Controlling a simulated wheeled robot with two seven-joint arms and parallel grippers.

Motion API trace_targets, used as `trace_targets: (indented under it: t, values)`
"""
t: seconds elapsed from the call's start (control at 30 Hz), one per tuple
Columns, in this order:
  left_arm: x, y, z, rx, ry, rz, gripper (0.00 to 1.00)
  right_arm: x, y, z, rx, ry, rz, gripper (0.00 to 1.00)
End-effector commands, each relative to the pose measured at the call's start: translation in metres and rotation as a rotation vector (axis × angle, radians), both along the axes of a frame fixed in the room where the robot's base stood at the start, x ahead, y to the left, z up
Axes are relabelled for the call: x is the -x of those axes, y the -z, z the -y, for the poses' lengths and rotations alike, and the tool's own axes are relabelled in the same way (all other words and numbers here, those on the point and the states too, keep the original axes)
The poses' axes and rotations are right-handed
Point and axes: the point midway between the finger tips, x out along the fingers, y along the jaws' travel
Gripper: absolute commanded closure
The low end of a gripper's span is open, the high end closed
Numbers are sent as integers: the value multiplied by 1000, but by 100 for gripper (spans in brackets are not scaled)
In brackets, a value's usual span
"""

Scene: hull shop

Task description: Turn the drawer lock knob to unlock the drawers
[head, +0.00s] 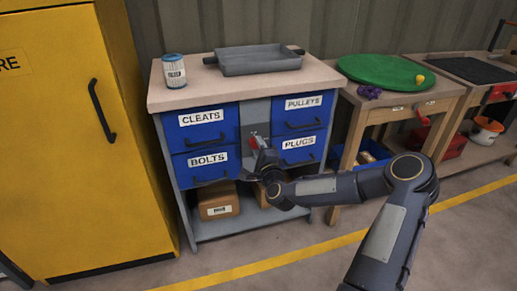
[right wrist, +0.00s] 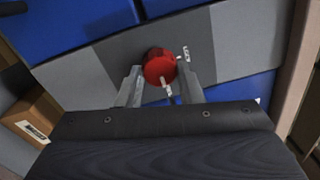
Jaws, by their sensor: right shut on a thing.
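The red drawer lock knob (head: 253,142) is on the grey centre panel of the drawer cabinet, between the left and right blue drawers. In the right wrist view the knob (right wrist: 158,69) sits between the two fingers, and white marks show on the panel beside and below it. My right gripper (head: 259,147) is at the panel; in the right wrist view the gripper (right wrist: 160,72) is shut on the knob. The drawers labelled CLEATS (head: 201,118), BOLTS (head: 207,159), PULLEYS (head: 303,103) and PLUGS (head: 298,143) look closed. My left gripper is not in view.
A grey tray (head: 258,68) and a can (head: 174,72) stand on the cabinet top. Cardboard boxes (head: 218,210) sit on the shelf below. A yellow cabinet (head: 50,150) stands at left, a wooden table with a green disc (head: 380,70) at right. The floor in front is open.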

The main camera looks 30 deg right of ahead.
Motion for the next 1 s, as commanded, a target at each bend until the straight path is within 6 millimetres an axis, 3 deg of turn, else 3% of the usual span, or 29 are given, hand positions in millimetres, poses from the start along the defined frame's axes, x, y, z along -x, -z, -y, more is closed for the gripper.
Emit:
trace_targets:
  t: [0.17, 0.2, 0.33, 0.67, 1.0]
  values:
    - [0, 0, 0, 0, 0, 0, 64, 0, 0, 0, -2, 1, -1, 90]
    - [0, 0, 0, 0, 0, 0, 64, 0, 0, 0, -2, 1, -1, 63]
    - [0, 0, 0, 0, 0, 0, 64, 0, 0, 0, -2, 1, 0, 46]
    - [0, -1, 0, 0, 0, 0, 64, 3, 0, -1, 0, 0, -1, 45]
    - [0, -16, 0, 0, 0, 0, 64, 53, 1, -13, -1, 0, -3, 45]
